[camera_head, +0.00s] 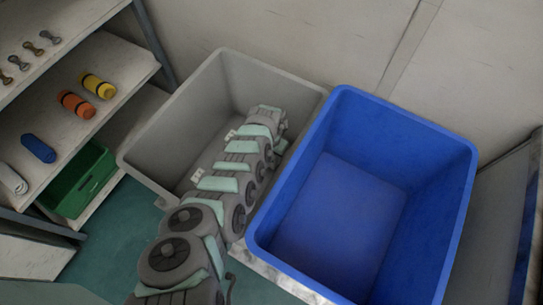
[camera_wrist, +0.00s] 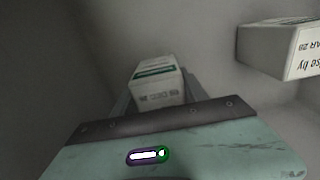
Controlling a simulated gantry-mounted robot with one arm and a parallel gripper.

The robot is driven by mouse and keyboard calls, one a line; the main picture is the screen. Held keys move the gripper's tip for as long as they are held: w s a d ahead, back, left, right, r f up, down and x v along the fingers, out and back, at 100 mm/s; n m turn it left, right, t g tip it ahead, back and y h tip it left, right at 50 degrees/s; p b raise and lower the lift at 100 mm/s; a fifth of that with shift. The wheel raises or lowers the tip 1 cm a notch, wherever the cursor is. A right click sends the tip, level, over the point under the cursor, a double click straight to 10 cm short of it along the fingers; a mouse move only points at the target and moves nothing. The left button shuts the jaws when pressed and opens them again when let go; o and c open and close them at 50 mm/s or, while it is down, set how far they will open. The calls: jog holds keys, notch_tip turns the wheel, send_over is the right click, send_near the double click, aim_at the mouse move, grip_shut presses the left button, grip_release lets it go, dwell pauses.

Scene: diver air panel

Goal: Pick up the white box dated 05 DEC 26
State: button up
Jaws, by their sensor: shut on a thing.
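A white box (camera_wrist: 160,92) with a dark green band sits between the fingers of my gripper (camera_wrist: 152,84) in the wrist view. My gripper is shut on it. Its printed date faces the camera upside down; "DEC" can be made out, but the rest is too small to read surely. In the head view my arm reaches down into the grey bin (camera_head: 150,150), and it hides the fingertips and the held box.
Another white box (camera_wrist: 275,48), marked "MAR 28", is at the right in the wrist view, apart from my gripper. An empty-looking blue bin (camera_head: 335,215) stands right of the grey bin. Shelves (camera_head: 110,62) with cylinders and a green crate (camera_head: 88,182) stand left.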

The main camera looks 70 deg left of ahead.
jog(key=c, duration=0.6)
jog(key=shift+r, duration=0.15)
jog(key=shift+c, duration=0.2)
notch_tip(320, 180, up, 20)
jog(key=p, duration=1)
jog(key=s+r+p, duration=0.4)
jog(key=r+p, duration=0.6)
jog(key=r, duration=0.2)
jog(key=shift+s+r, duration=0.35)
jog(key=shift+a+r, duration=0.1)
